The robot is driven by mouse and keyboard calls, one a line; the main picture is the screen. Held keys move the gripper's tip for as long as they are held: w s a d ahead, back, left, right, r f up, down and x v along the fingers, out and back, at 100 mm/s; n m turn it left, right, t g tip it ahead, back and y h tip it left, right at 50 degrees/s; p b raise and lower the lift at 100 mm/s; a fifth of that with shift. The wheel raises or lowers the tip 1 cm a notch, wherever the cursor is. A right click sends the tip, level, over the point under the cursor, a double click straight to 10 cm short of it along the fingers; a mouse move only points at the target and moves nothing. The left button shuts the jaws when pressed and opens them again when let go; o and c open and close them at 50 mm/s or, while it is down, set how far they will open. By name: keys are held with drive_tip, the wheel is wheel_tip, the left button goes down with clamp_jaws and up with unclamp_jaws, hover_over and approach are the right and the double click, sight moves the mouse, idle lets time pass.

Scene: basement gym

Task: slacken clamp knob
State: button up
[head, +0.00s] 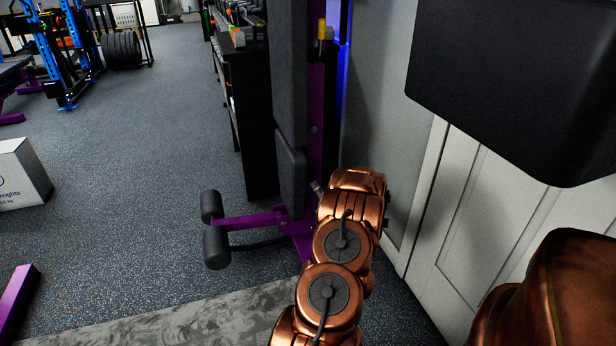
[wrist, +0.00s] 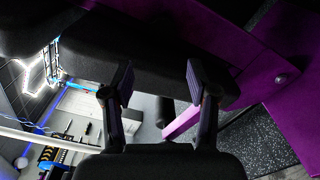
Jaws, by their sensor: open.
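My gripper (wrist: 158,80) is open in the wrist view, with its two dark fingers apart and nothing between them. Past the fingertips is a dark padded cushion of the folded purple bench. A round silver bolt-like head (wrist: 281,78) sits on the purple frame (wrist: 255,50) to the right of the fingers, apart from them. In the head view the bench's purple frame (head: 252,220) stands upright, and my copper arm hides part of it and my gripper. A small grey piece (head: 316,187) shows beside my arm; I cannot tell whether it is the clamp knob.
A yellow-tipped handle (head: 321,32) is high on the purple post. Black foam rollers (head: 215,246) stick out low at the left. A dark rack (head: 245,120) stands behind the bench. A white door (head: 480,220) is close on the right. Open floor (head: 140,150) lies left.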

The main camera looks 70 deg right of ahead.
sight(311, 174)
drive_tip(key=b+x, duration=0.1)
drive_tip(key=x, duration=0.6)
drive_tip(key=b+x, duration=0.1)
drive_tip(key=x, duration=0.2)
drive_tip(key=shift+s+d+f+b, duration=0.15)
drive_tip(key=shift+d+b, duration=0.15)
drive_tip(key=shift+d, duration=0.25)
drive_tip(key=shift+w+d, duration=0.35)
drive_tip(key=shift+d, duration=0.05)
drive_tip(key=c, duration=0.8)
drive_tip(key=shift+a, duration=0.2)
drive_tip(key=shift+c, duration=0.5)
drive_tip(key=shift+d, duration=0.15)
